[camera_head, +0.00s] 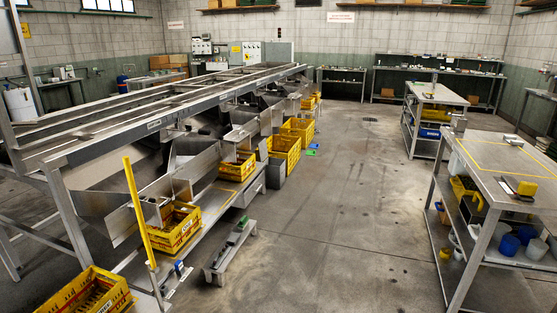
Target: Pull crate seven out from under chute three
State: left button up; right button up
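Several yellow crates stand along the right side of the long metal roller sizer (160,105). The nearest crate (75,296) is at the bottom left, cut by the frame edge. Further back are a second crate (187,236), a third crate (232,174) and a larger fourth crate (290,158), with others behind. Metal chutes (195,172) come down from the sizer above some crates. The crate and chute numbers are too small to read, so I cannot tell which crate is seven or which chute is three. Neither of my grippers is in view.
A low metal step (228,258) stands on the floor by the second crate, near an upright yellow post (137,205). A workbench (500,168) and a second bench (437,94) stand at the right. The aisle floor (340,210) between is mostly clear.

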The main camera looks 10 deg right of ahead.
aim_at(279, 154)
jog(key=i+l+z, duration=0.3)
jog(key=i, duration=0.55)
jog(key=i+z, duration=0.3)
jog(key=i, duration=3.3)
jog(key=i+l, duration=0.1)
jog(key=i, duration=2.65)
jog(key=j+u, duration=0.05)
jog(key=j, duration=0.05)
